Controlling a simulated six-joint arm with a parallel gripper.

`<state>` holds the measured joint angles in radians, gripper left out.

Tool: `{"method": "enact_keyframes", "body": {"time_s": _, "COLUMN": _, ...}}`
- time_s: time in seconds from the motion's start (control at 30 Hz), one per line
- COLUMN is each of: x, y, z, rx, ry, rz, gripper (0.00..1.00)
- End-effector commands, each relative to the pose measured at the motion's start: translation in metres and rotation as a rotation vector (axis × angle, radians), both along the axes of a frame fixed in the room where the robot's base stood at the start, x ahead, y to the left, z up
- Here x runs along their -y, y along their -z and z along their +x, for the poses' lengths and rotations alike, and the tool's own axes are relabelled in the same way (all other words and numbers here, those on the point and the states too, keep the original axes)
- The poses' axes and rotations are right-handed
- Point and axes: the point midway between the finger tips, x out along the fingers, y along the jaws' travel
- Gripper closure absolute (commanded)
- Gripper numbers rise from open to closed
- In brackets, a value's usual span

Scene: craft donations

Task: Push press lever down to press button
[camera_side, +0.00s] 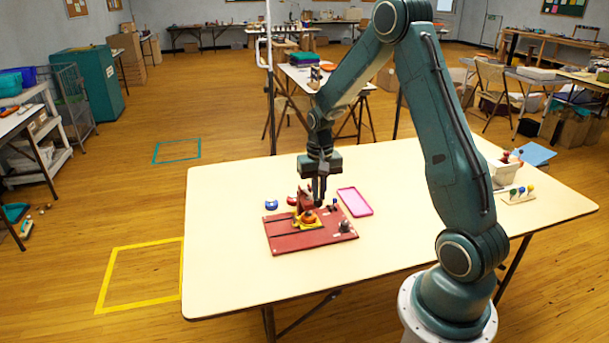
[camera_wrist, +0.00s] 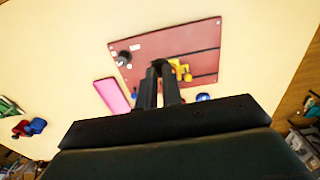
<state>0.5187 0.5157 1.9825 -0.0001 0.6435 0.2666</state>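A dark red board (camera_side: 285,240) lies on the cream table; the wrist view also shows the board (camera_wrist: 190,38). It bears a small red press (camera_side: 304,199) whose lever I cannot clearly make out from the frame. An orange, round button-like part (camera_side: 308,217) sits below it on a yellow base (camera_side: 298,226); yellow also shows in the wrist view (camera_wrist: 181,68). My gripper (camera_side: 319,202) points down just right of the press, above the board. In the wrist view its fingertips (camera_wrist: 158,66) look together, with nothing visible between them; they hide part of the press. I cannot tell whether they touch it.
The table's left is clear.

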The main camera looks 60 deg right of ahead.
Motion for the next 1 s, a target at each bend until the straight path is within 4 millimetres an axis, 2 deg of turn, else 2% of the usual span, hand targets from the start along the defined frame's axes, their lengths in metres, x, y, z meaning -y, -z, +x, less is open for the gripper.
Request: {"method": "enact_keyframes", "body": {"time_s": 1.0, "x": -0.0022, "y": 0.0104, "z": -0.0023, "rx": -0.002, "ry": 0.000, "rz": 0.001, "gripper": 0.93}}
